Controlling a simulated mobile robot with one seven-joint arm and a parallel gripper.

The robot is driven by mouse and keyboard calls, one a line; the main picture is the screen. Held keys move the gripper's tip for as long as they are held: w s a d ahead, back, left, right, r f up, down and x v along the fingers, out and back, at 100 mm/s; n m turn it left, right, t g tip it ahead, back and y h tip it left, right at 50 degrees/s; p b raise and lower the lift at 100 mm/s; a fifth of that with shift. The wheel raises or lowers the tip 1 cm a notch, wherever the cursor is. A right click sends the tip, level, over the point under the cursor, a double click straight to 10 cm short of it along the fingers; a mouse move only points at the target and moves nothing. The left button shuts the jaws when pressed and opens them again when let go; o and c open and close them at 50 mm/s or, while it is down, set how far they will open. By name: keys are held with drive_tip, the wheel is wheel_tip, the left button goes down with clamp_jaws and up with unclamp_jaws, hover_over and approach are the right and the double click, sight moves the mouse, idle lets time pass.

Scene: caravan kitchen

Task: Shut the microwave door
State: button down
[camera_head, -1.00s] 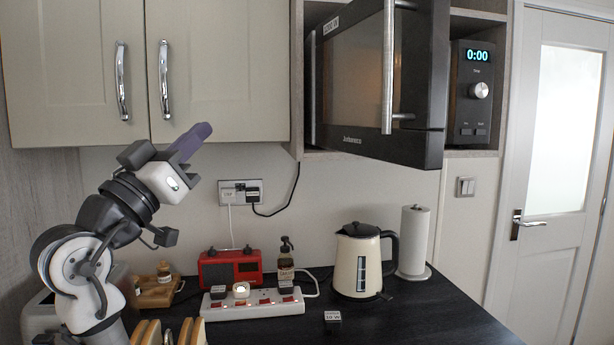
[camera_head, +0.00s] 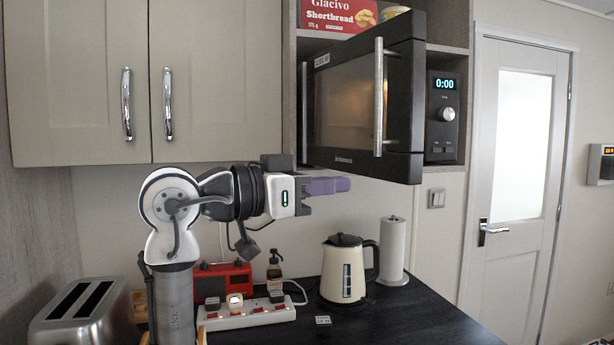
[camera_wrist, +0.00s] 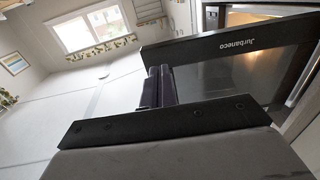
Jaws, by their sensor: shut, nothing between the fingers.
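The microwave (camera_head: 441,117) sits in a wall cubby, its control panel reading 0:00. Its dark door (camera_head: 403,90) stands open, swung out toward the camera, with a vertical silver handle (camera_head: 379,97) near its free edge. My gripper (camera_head: 328,186) is shut and empty, with purple fingers pointing right. In the head view it appears just below the door's lower edge; whether it touches the door I cannot tell. In the wrist view, the door (camera_wrist: 226,50) crosses the upper right beyond the fingers (camera_wrist: 158,86), with the lit cavity (camera_wrist: 258,17) partly visible at the top right.
Closed cupboards (camera_head: 80,80) are left of the microwave. On the counter below stand a kettle (camera_head: 343,272), a paper towel roll (camera_head: 393,250), a red radio (camera_head: 222,283), a power strip (camera_head: 246,314) and a toaster (camera_head: 85,318). A shortbread box (camera_head: 340,14) lies above the microwave.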

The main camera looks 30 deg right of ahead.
sight(391, 180)
drive_tip(key=d+p, duration=0.1)
drive_tip(key=d, duration=0.2)
drive_tip(key=d+p, duration=0.1)
drive_tip(key=d, duration=0.2)
drive_tip(key=shift+s+d+r, duration=0.2)
drive_tip(key=shift+d+f+p, duration=0.2)
drive_tip(key=shift+d+p, duration=0.2)
drive_tip(key=shift+d, duration=0.35)
